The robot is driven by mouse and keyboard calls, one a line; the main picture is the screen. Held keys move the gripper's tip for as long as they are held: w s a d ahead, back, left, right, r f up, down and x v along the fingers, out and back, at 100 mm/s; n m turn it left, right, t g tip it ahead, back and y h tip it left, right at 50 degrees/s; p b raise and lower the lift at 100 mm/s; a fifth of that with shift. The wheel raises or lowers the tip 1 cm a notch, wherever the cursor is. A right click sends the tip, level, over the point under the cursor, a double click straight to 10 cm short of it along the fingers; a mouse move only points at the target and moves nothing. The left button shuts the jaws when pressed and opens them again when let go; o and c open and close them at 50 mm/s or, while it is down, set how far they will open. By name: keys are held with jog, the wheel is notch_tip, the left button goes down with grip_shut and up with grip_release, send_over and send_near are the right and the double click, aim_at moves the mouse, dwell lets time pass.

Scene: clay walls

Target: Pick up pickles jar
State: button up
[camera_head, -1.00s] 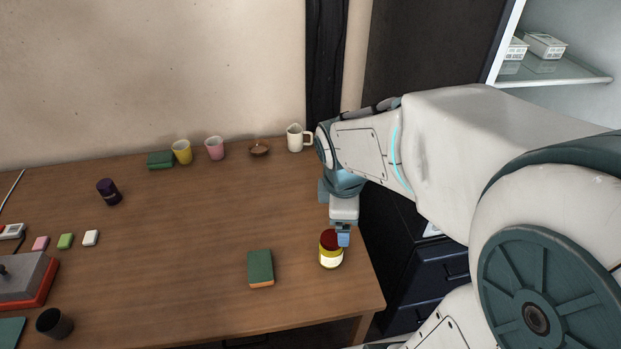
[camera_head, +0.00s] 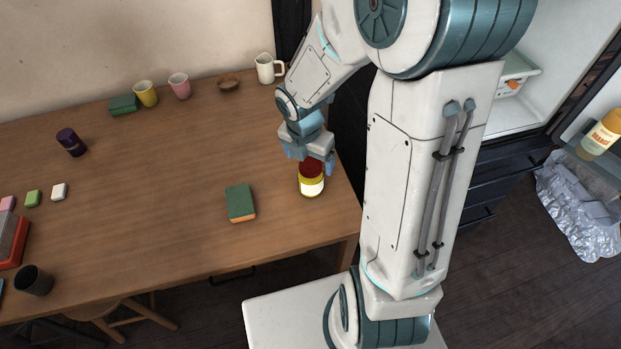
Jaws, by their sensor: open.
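The pickles jar appears to be the small jar (camera_head: 311,187) with a dark red lid, a yellow band and a pale label. It stands upright on the wooden table (camera_head: 200,215) near the right edge. My gripper (camera_head: 309,165) is open just above and behind the jar, with its fingers spread to the left and right of the lid. I cannot tell whether the fingers touch the jar. Part of the lid's far side is hidden by my gripper.
A green and orange sponge (camera_head: 241,203) lies left of the jar. A white mug (camera_head: 268,69), brown bowl (camera_head: 228,84), pink cup (camera_head: 180,86) and yellow cup (camera_head: 146,94) stand along the back. The table between sponge and purple can (camera_head: 71,142) is clear.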

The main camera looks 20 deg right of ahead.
aim_at(310, 166)
jog(key=f, duration=0.2)
jog(key=f+b, duration=0.1)
jog(key=f, duration=0.1)
jog(key=w+f+b, duration=0.1)
jog(key=f, duration=0.1)
jog(key=shift+d+f, duration=0.35)
jog(key=shift+d, duration=0.05)
jog(key=shift+r, duration=0.1)
jog(key=c, duration=1.4)
